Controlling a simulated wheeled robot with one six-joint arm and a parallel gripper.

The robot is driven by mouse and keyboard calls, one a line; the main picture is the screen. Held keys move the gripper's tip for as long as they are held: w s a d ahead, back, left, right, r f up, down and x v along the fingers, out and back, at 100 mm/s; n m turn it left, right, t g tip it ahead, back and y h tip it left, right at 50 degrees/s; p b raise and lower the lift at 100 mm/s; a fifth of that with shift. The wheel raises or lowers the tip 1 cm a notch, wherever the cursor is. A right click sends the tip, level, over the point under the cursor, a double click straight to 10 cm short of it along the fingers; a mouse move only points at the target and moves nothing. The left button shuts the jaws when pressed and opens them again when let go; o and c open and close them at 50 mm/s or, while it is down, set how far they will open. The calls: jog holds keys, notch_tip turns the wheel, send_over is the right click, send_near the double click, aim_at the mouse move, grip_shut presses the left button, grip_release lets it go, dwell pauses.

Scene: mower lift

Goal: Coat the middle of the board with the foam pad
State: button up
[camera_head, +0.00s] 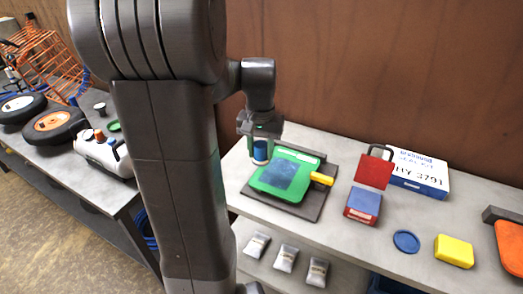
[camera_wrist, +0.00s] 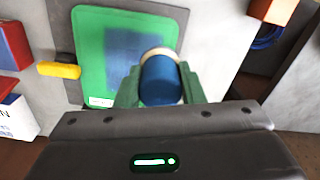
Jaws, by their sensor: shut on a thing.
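The green board (camera_head: 297,162) lies on a dark base plate (camera_head: 311,210) on the workbench. A blue patch (camera_head: 285,177) covers much of its middle; the patch also shows in the wrist view (camera_wrist: 120,50). My gripper (camera_head: 261,155) is shut on the foam pad, a round piece with a blue body (camera_wrist: 160,82) and a pale rim. The pad is at the board's left side in the head view. In the wrist view it overlaps the edge of the blue patch. I cannot tell whether the pad touches the board.
A yellow handle (camera_head: 322,179) sticks out at the board's right edge. Right of it are a red and blue box (camera_head: 363,205), a white carton (camera_head: 420,172), a blue disc (camera_head: 406,241) and a yellow block (camera_head: 454,251).

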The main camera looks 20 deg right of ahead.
jog(key=shift+r+p, duration=0.65)
jog(key=shift+r, duration=0.55)
jog(key=shift+f, duration=0.1)
